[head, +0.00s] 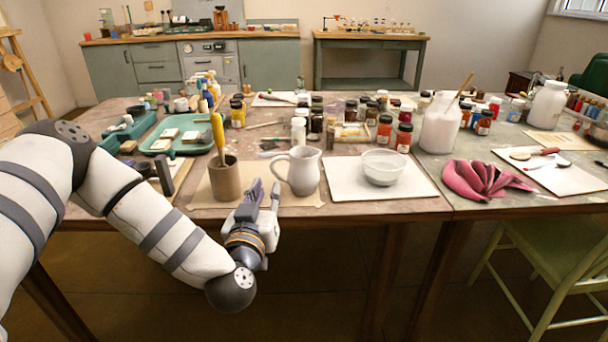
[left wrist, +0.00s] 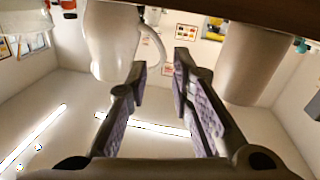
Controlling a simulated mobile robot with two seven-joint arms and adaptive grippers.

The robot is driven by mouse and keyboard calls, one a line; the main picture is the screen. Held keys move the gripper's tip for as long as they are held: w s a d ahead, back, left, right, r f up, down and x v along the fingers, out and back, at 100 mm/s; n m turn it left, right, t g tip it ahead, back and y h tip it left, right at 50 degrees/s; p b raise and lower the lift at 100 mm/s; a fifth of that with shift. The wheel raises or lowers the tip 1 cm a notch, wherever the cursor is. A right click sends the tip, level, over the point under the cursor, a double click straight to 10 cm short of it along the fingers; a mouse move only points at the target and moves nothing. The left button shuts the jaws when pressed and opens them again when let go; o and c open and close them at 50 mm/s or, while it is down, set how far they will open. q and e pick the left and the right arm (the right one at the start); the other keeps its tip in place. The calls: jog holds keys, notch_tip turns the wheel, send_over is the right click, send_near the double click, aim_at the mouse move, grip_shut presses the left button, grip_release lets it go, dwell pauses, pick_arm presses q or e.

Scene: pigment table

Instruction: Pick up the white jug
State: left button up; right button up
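The white jug (head: 304,170) stands upright on a beige sheet near the table's front edge, with its handle toward the left. In the left wrist view the jug (left wrist: 108,40) shows upside down at the upper left, its handle toward the fingers. My left gripper (head: 264,190) is open and empty, in front of and just left of the jug, near its handle. In the left wrist view the gripper (left wrist: 160,62) has its fingers apart, with the handle's edge seen near the gap; contact cannot be told. My right gripper is not in view.
A brown pot (head: 226,182) with a yellow-handled tool stands close left of my gripper; it also shows in the left wrist view (left wrist: 248,60). A white bowl (head: 383,168) sits right of the jug on a white sheet (head: 345,188). Several paint jars (head: 404,138) stand behind.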

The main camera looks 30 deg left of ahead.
aim_at(272, 171)
pick_arm(q)
jog(key=x, duration=0.6)
jog(key=shift+w+r, duration=0.15)
jog(key=shift+r, duration=0.15)
grip_shut()
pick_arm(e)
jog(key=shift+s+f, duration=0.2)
pick_arm(q)
jog(key=shift+r, duration=0.4)
notch_tip(272, 171, up, 2)
jog(key=shift+r, duration=0.1)
jog(key=s+d+r+p, duration=0.3)
jog(key=s+d+r, duration=0.6)
jog(key=s+r, duration=0.1)
jog(key=shift+d, duration=0.3)
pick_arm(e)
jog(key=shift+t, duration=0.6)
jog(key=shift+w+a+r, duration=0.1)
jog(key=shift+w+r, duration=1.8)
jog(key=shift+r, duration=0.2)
